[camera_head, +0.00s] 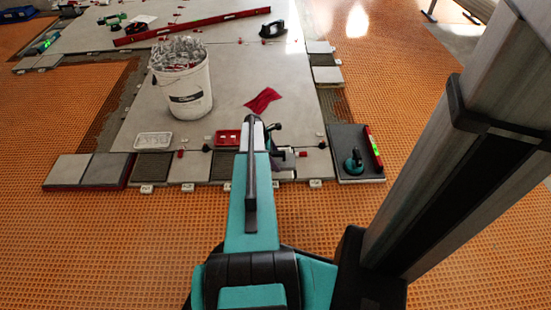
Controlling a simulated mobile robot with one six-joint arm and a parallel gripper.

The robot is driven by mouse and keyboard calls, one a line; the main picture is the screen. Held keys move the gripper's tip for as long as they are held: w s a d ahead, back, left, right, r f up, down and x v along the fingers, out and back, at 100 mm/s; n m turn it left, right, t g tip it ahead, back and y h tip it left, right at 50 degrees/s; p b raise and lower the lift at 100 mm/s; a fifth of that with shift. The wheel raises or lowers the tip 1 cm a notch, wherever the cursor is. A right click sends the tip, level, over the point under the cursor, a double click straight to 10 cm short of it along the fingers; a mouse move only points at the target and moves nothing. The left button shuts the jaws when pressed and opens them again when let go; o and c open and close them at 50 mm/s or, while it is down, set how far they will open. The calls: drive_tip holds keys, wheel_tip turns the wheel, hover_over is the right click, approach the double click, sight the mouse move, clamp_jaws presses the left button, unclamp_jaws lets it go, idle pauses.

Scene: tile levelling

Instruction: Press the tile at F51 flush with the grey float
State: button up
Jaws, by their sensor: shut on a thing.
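My gripper (275,148) is at the front row of tiles, mostly hidden behind my teal arm. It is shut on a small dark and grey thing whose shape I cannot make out. I cannot tell whether this is the grey float or whether it touches a tile. The front row holds several grey tiles, one (314,162) just right of my gripper and one (190,167) to its left. Small white tags (315,183) line the front edge; their text is too small to read, so I cannot pick out F51. A dark handled tool (272,30) lies at the back.
A white bucket (184,100), a red cloth (263,100), a white tray (154,140) and a red tray (228,137) stand on the tiles. A dark tray (346,143) at right holds a teal suction cup (354,162) and red level (374,148). Orange matting (100,250) surrounds the tiles.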

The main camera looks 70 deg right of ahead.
drive_tip(key=shift+f+b, duration=1.6)
drive_tip(key=shift+f, duration=0.6)
drive_tip(key=shift+w+f, duration=0.1)
drive_tip(key=shift+f, duration=0.6)
drive_tip(key=shift+r+p, duration=0.25)
drive_tip(key=shift+p, duration=0.05)
drive_tip(key=shift+r+p, duration=0.35)
drive_tip(key=shift+p, duration=0.05)
drive_tip(key=shift+s, duration=0.2)
idle(1.4)
